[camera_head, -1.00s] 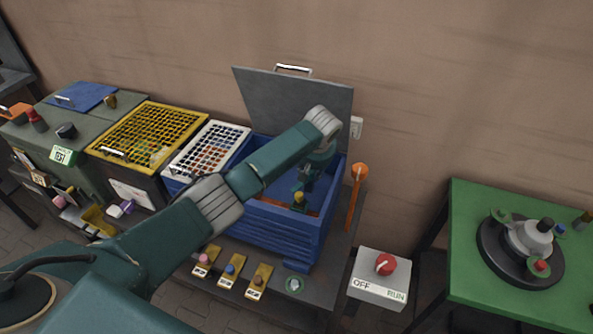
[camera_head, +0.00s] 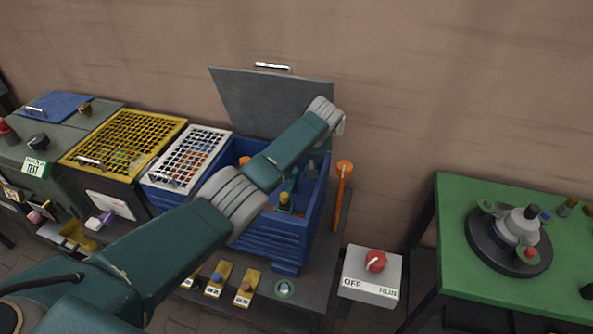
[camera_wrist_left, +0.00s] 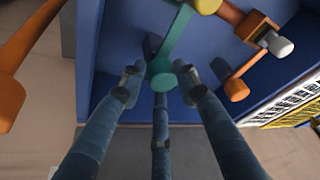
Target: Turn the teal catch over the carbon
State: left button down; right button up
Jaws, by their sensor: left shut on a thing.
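The teal catch (camera_wrist_left: 172,50) is a slim bar with a round knob at its near end, inside the blue box. In the left wrist view its knob sits between the fingertips of my left gripper (camera_wrist_left: 160,82), which is shut on it. The bar runs up to a yellow knob (camera_wrist_left: 207,4) at the top edge. In the head view my left gripper (camera_head: 312,168) reaches down into the box, mostly hidden by its arm, and a yellow knob (camera_head: 284,198) shows beside it. I cannot tell which part is the carbon. My right gripper is not in view.
The blue box (camera_head: 265,238) has its grey lid (camera_head: 272,103) raised against the wall. An orange lever (camera_head: 342,190) stands at its right. Orange levers (camera_wrist_left: 252,72) lie inside. An OFF/RUN switch box (camera_head: 371,277) and a green table (camera_head: 455,235) are to the right.

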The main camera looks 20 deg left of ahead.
pick_arm(q)
jog(key=shift+s+a+f, duration=0.1)
jog(key=shift+s+a, duration=0.05)
jog(key=shift+a, duration=0.05)
jog(key=c, duration=1.4)
grip_release()
jog(key=shift+s+a, duration=0.1)
jog(key=shift+o, duration=0.2)
jog(key=shift+d+r, duration=0.25)
jog(key=shift+r, duration=0.15)
jog(key=v, duration=1.1)
jog(key=shift+a+r, duration=0.1)
jog(key=shift+r, duration=0.05)
